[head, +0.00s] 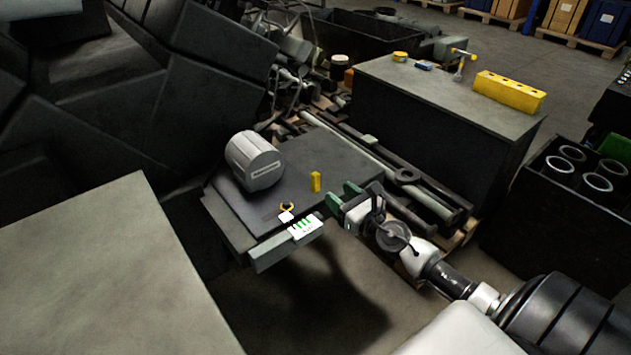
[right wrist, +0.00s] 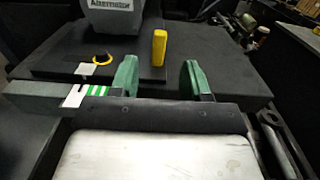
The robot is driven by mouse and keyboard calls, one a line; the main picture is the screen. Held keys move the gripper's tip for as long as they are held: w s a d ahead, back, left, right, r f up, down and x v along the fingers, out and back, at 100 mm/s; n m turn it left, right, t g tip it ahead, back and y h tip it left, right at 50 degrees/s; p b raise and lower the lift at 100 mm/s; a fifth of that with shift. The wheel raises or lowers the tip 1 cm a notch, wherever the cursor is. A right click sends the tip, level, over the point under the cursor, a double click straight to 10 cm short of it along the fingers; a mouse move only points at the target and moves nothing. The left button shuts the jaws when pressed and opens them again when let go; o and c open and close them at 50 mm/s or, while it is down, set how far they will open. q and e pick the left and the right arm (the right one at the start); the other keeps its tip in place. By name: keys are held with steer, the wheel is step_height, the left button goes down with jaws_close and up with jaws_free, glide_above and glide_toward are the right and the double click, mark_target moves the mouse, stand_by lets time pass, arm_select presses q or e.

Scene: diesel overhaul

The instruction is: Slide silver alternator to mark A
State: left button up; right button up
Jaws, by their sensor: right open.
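The silver alternator (head: 254,160) sits on a dark raised plate (head: 340,150), left of its middle. Its lower part, lettered "Alternator" (right wrist: 115,18), shows at the top of the right wrist view. A yellow upright block (head: 315,181) stands on the plate to its right. A yellow ring (head: 287,206) with a white tag lies near the plate's front edge; I cannot read a letter A there. My right gripper (head: 341,197) is open and empty at the plate's front right edge, apart from the alternator; its green fingers (right wrist: 158,80) show in the right wrist view. My left gripper is out of view.
A grey bar with a green-striped white label (head: 305,229) runs along the plate's front. Dark rods and a ringed part (head: 405,175) lie to the right. A workbench (head: 440,90) stands behind, and a crate of cylinders (head: 565,190) at far right. Floor in front is clear.

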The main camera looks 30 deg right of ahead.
mark_target(318, 177)
steer(key=w, duration=1)
steer(key=shift+a, duration=0.4)
jaws_close()
